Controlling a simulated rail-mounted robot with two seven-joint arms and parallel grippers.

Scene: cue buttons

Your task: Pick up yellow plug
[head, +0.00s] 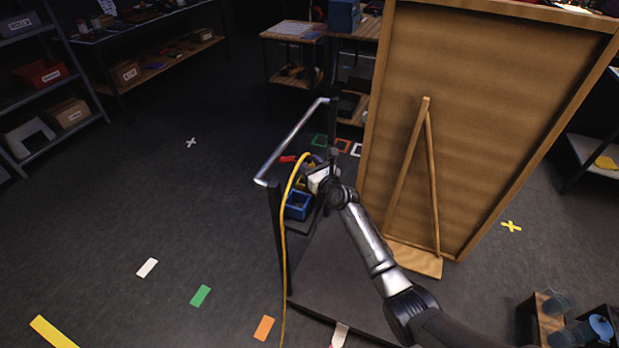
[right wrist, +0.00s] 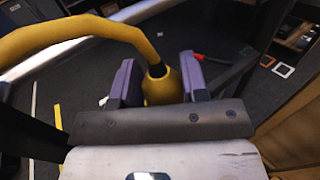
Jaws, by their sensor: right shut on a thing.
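The yellow plug (right wrist: 163,89) sits between the two purple-grey fingers of my right gripper (right wrist: 158,82) in the right wrist view, and the gripper is shut on it. A thick yellow cable (right wrist: 85,33) bends from the plug toward the left. In the head view, my right gripper (head: 310,170) is at the cart by the metal handle, and the plug there is small and mostly hidden. The yellow cable (head: 284,245) hangs from it down past the cart's edge. My left gripper does not show.
A blue open box (head: 298,206) is on the cart just below the gripper. A metal handle bar (head: 291,142) stands beside it. A large wooden board with a prop leg (head: 480,110) stands to the right. Open floor (head: 180,220) lies to the left, with coloured tape marks.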

